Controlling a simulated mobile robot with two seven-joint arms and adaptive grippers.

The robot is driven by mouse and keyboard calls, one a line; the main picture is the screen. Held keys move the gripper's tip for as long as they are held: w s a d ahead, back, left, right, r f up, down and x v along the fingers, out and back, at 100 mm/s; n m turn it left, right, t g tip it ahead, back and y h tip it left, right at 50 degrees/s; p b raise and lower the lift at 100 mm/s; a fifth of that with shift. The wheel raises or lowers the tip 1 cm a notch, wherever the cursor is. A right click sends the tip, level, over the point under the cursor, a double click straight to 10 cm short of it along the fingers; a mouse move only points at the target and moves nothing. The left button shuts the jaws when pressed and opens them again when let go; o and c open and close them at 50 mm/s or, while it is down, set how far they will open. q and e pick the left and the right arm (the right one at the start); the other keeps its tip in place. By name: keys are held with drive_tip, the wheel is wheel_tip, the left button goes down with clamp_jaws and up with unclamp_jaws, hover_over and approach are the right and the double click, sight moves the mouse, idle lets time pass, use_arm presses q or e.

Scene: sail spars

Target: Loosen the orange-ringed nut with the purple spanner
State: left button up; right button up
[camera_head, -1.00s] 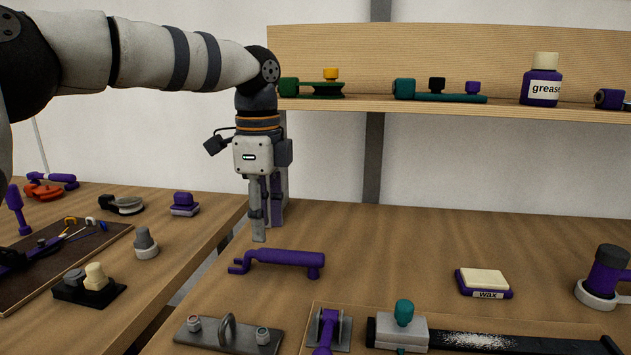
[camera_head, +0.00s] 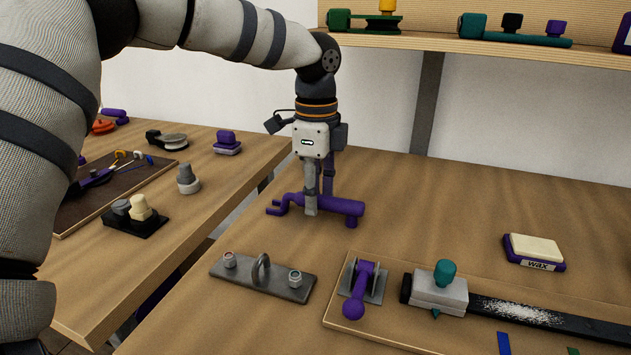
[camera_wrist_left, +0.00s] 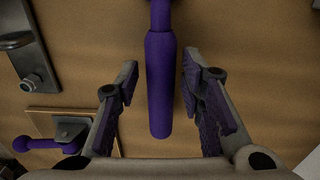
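The purple spanner (camera_head: 333,205) lies on the workbench, its forked jaw end to the left. My left gripper (camera_head: 318,200) is lowered at the spanner's handle, pointing down. In the left wrist view the open fingers (camera_wrist_left: 160,92) stand on either side of the purple handle (camera_wrist_left: 160,85), with a gap on each side. A grey metal plate (camera_head: 245,277) with a central loop lies nearer, carrying a nut at its left (camera_head: 229,259) and a nut at its right (camera_head: 295,276). The nuts are too small to tell which has the orange ring. My right gripper is not in view.
Right of the plate, a wooden board (camera_head: 340,318) bears a purple-handled lever (camera_head: 363,285) and a grey block (camera_head: 440,292) with a teal knob. A wax block (camera_head: 534,252) lies farther right. A shelf (camera_head: 450,42) overhangs the back. A gap separates the left table (camera_head: 250,158).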

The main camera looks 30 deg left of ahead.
use_arm(q)
clamp_jaws()
drive_tip(key=shift+r, duration=3.05)
drive_tip(key=shift+w, duration=0.1)
